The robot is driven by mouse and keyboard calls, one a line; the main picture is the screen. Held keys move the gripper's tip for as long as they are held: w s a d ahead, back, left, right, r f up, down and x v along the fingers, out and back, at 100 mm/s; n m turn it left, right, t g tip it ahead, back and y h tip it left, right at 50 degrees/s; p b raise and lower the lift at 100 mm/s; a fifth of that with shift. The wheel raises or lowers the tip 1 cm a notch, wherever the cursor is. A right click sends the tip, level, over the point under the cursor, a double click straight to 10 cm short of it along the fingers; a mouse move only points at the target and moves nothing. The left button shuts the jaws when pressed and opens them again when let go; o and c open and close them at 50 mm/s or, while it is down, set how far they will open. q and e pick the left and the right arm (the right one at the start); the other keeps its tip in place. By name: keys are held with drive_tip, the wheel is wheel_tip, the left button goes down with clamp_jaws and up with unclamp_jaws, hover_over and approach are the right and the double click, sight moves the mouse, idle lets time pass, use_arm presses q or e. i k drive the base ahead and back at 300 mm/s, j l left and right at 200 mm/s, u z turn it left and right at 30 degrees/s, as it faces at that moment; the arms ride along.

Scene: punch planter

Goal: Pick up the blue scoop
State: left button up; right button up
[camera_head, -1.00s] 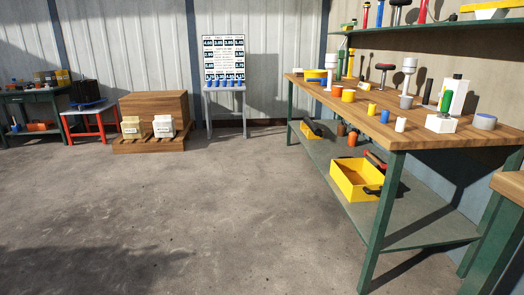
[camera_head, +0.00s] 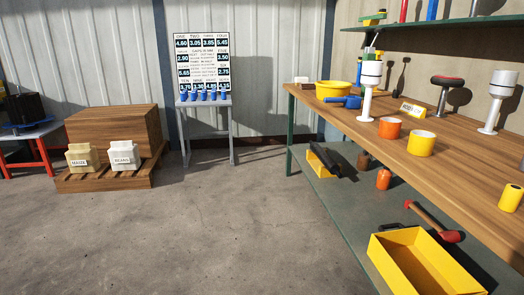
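A blue scoop (camera_head: 350,102) lies on the wooden workbench (camera_head: 460,150) near its far end, in front of a yellow bowl (camera_head: 335,90). It looks like a small scoop with its handle toward the left, and its details are too small to tell. A white-and-grey stand (camera_head: 368,88) is close to its right. Neither of my grippers is in view.
Orange (camera_head: 389,128) and yellow (camera_head: 421,143) cups stand along the bench's near edge. A pallet with two bags (camera_head: 124,156) stands at left. The concrete floor (camera_head: 200,220) is clear.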

sight(349, 103)
drive_tip(key=i, duration=1.15)
drive_tip(key=i+j+z, duration=0.1)
drive_tip(key=i, duration=1.05)
